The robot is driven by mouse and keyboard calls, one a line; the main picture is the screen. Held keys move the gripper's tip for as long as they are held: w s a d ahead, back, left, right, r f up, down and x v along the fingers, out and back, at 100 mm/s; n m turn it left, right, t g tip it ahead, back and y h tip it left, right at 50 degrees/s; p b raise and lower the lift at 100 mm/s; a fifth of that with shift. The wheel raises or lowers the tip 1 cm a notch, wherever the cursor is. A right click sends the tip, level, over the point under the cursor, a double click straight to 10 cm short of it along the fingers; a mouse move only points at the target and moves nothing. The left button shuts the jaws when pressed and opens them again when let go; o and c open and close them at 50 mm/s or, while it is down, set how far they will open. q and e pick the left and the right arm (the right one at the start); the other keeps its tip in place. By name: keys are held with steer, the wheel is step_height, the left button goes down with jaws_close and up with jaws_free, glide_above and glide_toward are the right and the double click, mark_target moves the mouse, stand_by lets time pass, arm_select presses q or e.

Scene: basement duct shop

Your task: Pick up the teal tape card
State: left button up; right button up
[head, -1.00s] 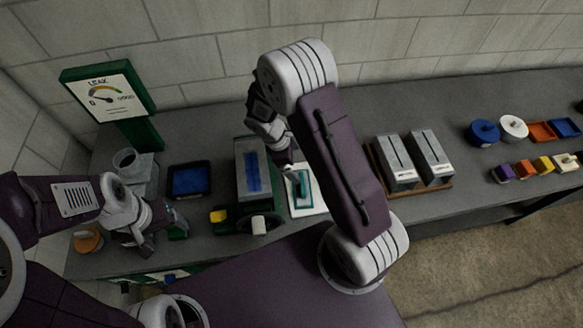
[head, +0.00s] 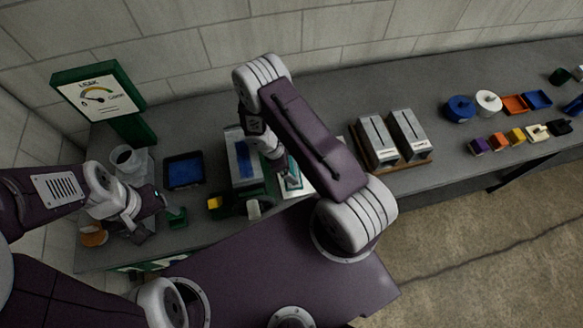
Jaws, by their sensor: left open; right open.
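A teal piece (head: 293,174) shows on a white card or sheet (head: 294,192) on the bench, just right of the grey block with the blue strip; I take it as the tape card. My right arm covers part of it. My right gripper (head: 281,165) is open, close above or beside the teal piece; its fingertips are mostly hidden, so I cannot tell whether they touch it. My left gripper (head: 142,219) is open and empty over the left end of the bench, near a small green block (head: 177,217).
A grey block with a blue strip (head: 243,162), a blue-lined tray (head: 184,171), a clear cup (head: 127,160) and an orange roll (head: 94,236) crowd the left. A green-framed leak gauge (head: 99,97) stands behind. Two grey boxes (head: 378,141) stand right; beyond are coloured pieces (head: 498,142).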

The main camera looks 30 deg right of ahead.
steer(key=shift+d+f, duration=0.2)
steer(key=shift+f, duration=0.2)
steer(key=shift+w+d+f, duration=0.1)
steer(key=shift+f, duration=0.1)
steer(key=shift+r, duration=0.1)
steer(key=c, duration=1.3)
steer(key=shift+r, duration=0.1)
